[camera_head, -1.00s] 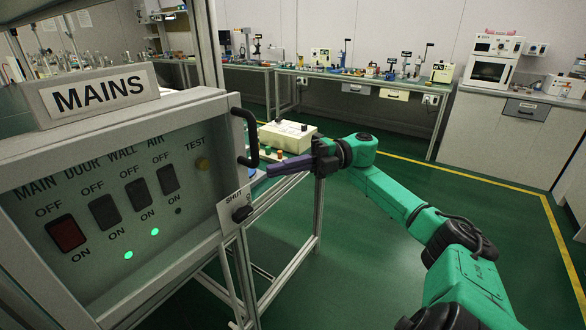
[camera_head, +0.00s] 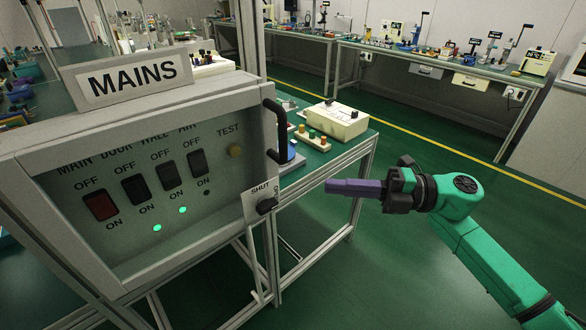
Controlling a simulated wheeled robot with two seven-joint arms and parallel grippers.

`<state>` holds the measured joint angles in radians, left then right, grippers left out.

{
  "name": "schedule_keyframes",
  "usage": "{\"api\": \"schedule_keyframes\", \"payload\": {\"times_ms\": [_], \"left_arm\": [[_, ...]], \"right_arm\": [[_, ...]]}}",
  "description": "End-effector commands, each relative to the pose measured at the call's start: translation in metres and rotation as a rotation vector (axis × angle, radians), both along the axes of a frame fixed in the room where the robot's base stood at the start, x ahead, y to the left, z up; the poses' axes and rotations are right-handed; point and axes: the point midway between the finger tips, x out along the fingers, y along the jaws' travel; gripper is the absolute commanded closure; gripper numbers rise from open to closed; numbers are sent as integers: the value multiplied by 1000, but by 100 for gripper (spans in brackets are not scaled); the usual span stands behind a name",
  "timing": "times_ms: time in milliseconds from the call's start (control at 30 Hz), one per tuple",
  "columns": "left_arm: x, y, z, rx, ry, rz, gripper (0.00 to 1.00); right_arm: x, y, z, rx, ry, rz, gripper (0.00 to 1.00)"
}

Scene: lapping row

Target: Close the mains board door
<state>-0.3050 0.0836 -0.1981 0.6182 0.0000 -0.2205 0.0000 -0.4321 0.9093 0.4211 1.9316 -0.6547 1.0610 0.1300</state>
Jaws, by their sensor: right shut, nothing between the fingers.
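The mains board (camera_head: 190,225) is a grey box at the left with a MAINS sign (camera_head: 133,80) on top. Its framed door (camera_head: 262,135) has a black handle (camera_head: 276,130) on the right side. Switches and two lit green lamps show inside the frame. A black latch knob (camera_head: 266,206) sits on a plate marked SHUT, below the handle. I cannot tell whether the door is fully closed. My right gripper (camera_head: 330,186), with purple fingers, is shut and empty. It points left, to the right of the handle and knob, apart from both. My left gripper is not in view.
A bench (camera_head: 345,150) behind the board bears a cream box (camera_head: 337,120) and small parts. A long bench (camera_head: 440,72) with instruments runs along the back wall. The green floor (camera_head: 400,270) around my right arm is clear.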

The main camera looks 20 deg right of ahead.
Motion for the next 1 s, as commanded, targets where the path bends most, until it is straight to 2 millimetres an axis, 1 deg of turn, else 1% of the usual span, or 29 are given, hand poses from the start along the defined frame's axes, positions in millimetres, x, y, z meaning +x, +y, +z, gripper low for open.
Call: {"api": "schedule_keyframes", "payload": {"times_ms": [300,400,500,633,767,1000], "left_arm": [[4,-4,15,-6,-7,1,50],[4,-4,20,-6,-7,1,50],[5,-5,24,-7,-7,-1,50],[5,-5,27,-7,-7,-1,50],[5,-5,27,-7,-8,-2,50],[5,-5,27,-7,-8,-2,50]], "right_arm": [[31,61,5,1,-5,4,100],[42,77,5,1,-5,2,100],[57,81,4,1,-4,2,100],[71,85,3,2,-2,1,100],[76,87,1,0,-1,3,100],[75,87,0,0,0,3,100]]}}
